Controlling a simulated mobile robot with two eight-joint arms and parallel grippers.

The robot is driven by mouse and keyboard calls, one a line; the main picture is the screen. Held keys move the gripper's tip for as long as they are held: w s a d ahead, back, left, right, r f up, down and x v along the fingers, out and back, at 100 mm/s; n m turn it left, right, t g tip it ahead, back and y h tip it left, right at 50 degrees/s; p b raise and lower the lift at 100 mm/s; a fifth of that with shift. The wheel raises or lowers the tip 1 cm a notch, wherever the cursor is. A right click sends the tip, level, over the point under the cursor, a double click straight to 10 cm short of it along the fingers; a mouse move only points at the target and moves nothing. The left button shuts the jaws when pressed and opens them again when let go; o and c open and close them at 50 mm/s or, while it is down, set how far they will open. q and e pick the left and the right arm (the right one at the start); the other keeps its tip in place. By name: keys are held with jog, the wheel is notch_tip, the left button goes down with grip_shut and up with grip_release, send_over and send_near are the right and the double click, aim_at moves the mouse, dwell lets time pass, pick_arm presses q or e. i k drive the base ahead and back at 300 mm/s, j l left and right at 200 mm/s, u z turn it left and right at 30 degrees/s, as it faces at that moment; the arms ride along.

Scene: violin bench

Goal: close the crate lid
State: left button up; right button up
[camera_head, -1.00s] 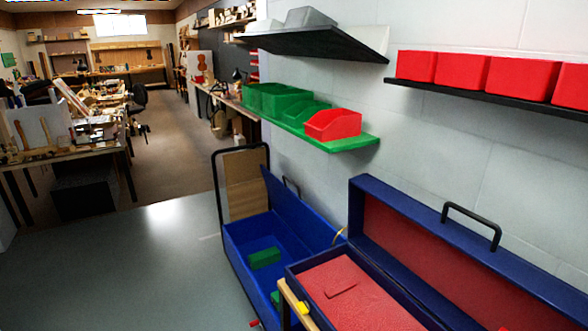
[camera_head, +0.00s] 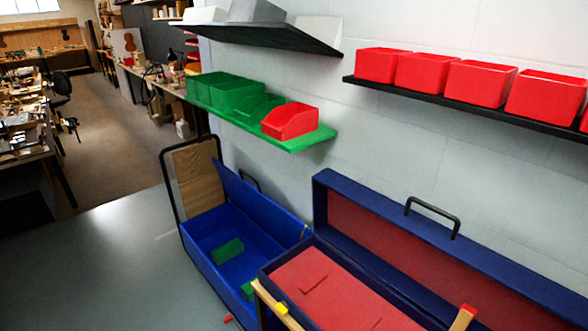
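A dark blue case with a red lining (camera_head: 335,290) stands open at the lower right, its near part cut off by the frame. Its lid (camera_head: 345,195) is raised at the back against the wall side, red inside, with a black handle (camera_head: 433,212) on its upper edge. To its left is a blue open crate (camera_head: 205,270) with green blocks (camera_head: 227,250) inside; a blue panel (camera_head: 255,205) stands up along its back side, with a black handle behind it. Neither of my grippers is in view.
A black-framed upright panel (camera_head: 195,178) stands at the blue crate's left end. A wooden edge (camera_head: 272,308) with a yellow piece runs beside the case. A red-topped wooden piece (camera_head: 462,318) is at the bottom. Shelves with red bins (camera_head: 480,83) and green bins (camera_head: 225,92) hang above.

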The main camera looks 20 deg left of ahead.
aim_at(285, 228)
jog(key=i+j+z, duration=0.1)
jog(key=j+z, duration=0.2)
jog(key=j, duration=0.2)
jog(key=j+z, duration=0.35)
jog(key=j, duration=0.15)
jog(key=j+z, duration=0.15)
jog(key=j, duration=0.95)
jog(key=i+j, duration=0.15)
jog(key=j, duration=0.25)
jog(key=i+j, duration=0.15)
jog(key=j, duration=0.2)
jog(key=i+j, duration=0.15)
jog(key=j, duration=0.25)
